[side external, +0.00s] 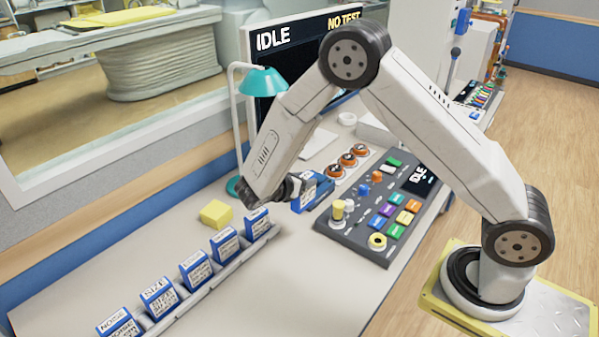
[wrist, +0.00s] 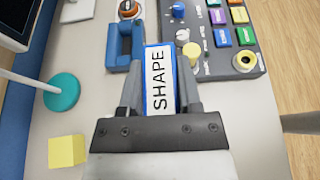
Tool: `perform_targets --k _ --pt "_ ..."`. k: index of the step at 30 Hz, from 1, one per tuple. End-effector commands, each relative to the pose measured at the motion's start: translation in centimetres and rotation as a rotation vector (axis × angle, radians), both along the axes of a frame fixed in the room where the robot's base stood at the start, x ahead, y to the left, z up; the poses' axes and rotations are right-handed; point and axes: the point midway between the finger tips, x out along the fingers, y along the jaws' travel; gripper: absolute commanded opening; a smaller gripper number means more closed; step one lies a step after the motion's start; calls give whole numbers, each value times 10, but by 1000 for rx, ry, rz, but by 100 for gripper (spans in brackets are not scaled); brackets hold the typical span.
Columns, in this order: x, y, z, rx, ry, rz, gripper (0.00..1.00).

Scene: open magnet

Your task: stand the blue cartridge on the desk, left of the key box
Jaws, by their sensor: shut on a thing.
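My gripper (wrist: 161,95) is shut on a blue cartridge (wrist: 158,80) with a white label reading SHAPE. The cartridge also shows at the gripper's tip in the side view (side external: 307,188), over the desk (side external: 265,285) and left of the coloured-key console (side external: 385,205). I cannot tell whether its lower end touches the desk. No box is labelled as the key box; the console with coloured keys also shows in the wrist view (wrist: 215,30). A blue bracket-like piece (wrist: 117,50) sits just left of the cartridge in the wrist view.
Several blue cartridges (side external: 193,270) stand in a rack along the desk's front left. A yellow block (side external: 215,213) and a teal lamp (side external: 262,82) are left of my gripper. Desk right of the rack is clear.

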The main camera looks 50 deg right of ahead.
Motion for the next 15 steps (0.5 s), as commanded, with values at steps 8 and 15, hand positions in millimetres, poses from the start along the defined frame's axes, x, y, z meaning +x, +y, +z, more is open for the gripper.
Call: perform_targets --k 8,15 --pt "0 0 -48 -1 1 -1 0" --pt "0 0 -67 0 -1 1 0"
